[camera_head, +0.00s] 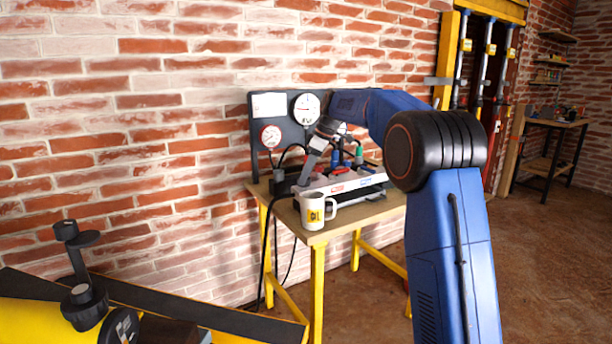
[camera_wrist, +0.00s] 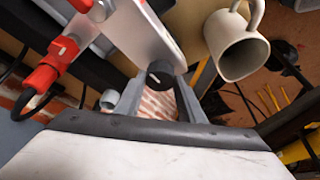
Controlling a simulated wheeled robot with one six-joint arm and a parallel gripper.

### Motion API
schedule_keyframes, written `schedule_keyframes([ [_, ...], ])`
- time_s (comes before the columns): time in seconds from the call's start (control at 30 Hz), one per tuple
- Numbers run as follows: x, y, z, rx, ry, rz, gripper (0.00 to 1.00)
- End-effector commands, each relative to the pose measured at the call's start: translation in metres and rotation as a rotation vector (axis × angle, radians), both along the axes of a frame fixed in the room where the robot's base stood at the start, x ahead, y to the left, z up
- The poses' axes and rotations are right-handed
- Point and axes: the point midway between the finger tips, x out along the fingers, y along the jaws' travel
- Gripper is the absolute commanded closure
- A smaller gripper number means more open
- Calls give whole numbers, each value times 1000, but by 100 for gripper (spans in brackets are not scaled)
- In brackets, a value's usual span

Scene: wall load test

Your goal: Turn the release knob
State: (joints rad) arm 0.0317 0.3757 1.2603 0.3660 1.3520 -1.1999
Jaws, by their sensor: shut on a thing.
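The release knob (camera_wrist: 160,72) is a small dark round knob with a pale mark line, on the end of the pale pump unit (camera_wrist: 140,30). In the wrist view my gripper (camera_wrist: 160,82) has its two grey fingers on either side of the knob, shut on it. In the head view the pump unit (camera_head: 345,186) lies on the wooden table, and my gripper (camera_head: 303,178) reaches down to its left end. The knob cannot be made out there.
A white mug (camera_head: 313,212) stands close by at the front edge of the table (camera_head: 345,222); it also shows in the wrist view (camera_wrist: 238,48). Behind, a dark panel carries a white gauge (camera_head: 306,109) and a red-rimmed gauge (camera_head: 271,136). Red fittings (camera_wrist: 60,55) and black hoses lie near.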

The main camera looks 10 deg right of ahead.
Motion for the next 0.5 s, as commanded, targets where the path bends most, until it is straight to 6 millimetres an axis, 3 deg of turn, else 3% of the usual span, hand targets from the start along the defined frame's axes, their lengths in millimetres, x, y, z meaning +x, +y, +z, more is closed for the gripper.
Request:
schedule_keyframes([
  [0.23, 0, -1, 0, -1, 0, 0, 87],
  [0.27, 0, -1, 0, -1, 0, 0, 62],
  [0.33, 0, -1, 0, -1, 0, 0, 46],
  [0.5, 0, 0, 0, -1, 0, -1, 46],
])
